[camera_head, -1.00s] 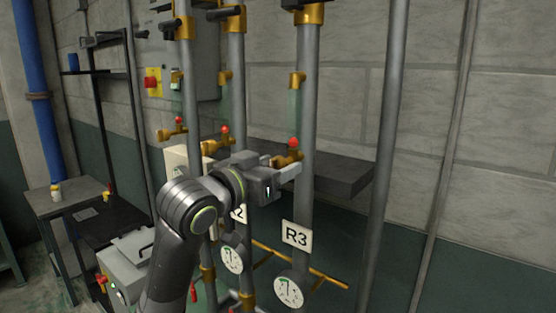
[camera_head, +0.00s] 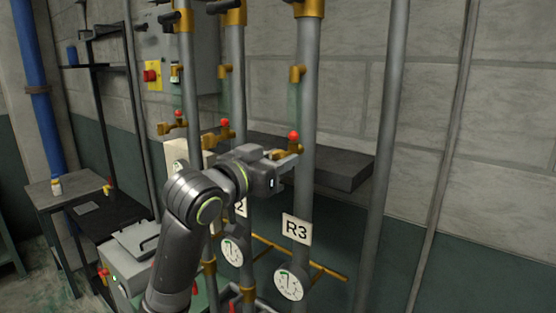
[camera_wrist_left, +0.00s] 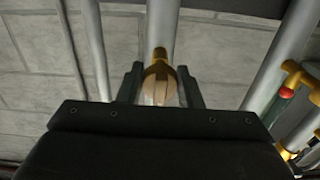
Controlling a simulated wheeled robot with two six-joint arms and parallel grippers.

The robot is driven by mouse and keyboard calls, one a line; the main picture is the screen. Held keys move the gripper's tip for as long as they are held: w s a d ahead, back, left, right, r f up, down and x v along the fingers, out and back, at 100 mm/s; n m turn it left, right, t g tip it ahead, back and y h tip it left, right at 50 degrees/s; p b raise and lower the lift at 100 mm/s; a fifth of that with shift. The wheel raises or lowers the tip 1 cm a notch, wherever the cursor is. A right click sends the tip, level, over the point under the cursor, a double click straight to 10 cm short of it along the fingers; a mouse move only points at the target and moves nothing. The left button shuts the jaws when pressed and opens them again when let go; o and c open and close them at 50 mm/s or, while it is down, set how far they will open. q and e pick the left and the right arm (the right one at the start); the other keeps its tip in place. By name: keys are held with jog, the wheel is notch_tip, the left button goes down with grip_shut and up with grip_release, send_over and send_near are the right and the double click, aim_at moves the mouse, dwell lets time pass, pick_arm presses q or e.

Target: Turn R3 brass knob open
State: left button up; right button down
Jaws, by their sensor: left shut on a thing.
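The R3 pipe stands upright right of the middle in the head view, with the white R3 label (camera_head: 296,229) and a round gauge (camera_head: 289,284) low on it. Its brass valve with a red tip (camera_head: 294,136) sits above the label. My left gripper (camera_head: 286,157) is at this valve, and its fingers partly hide the brass. In the left wrist view the brass knob (camera_wrist_left: 160,85) is between the two fingers, which are shut on it. My right gripper is not in view.
Two similar pipes with red-tipped brass valves (camera_head: 224,123) stand to the left. A dark grey shelf (camera_head: 345,168) runs behind the R3 pipe. A bare grey pipe (camera_head: 388,130) stands to its right. Side tables (camera_head: 66,187) are at the far left.

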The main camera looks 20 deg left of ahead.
pick_arm(q)
jog(key=m+b, duration=0.1)
jog(key=m, duration=0.2)
jog(key=shift+m, duration=0.4)
jog(key=m+b, duration=0.1)
jog(key=m, duration=0.3)
jog(key=shift+f+m+b, duration=0.1)
jog(key=shift+m+b, duration=0.2)
jog(key=shift+b, duration=0.05)
jog(key=m+b, duration=0.2)
jog(key=m, duration=0.3)
jog(key=shift+m+b, duration=0.95)
jog(key=shift+m, duration=1.15)
jog(key=o, duration=1)
jog(key=shift+c, duration=0.2)
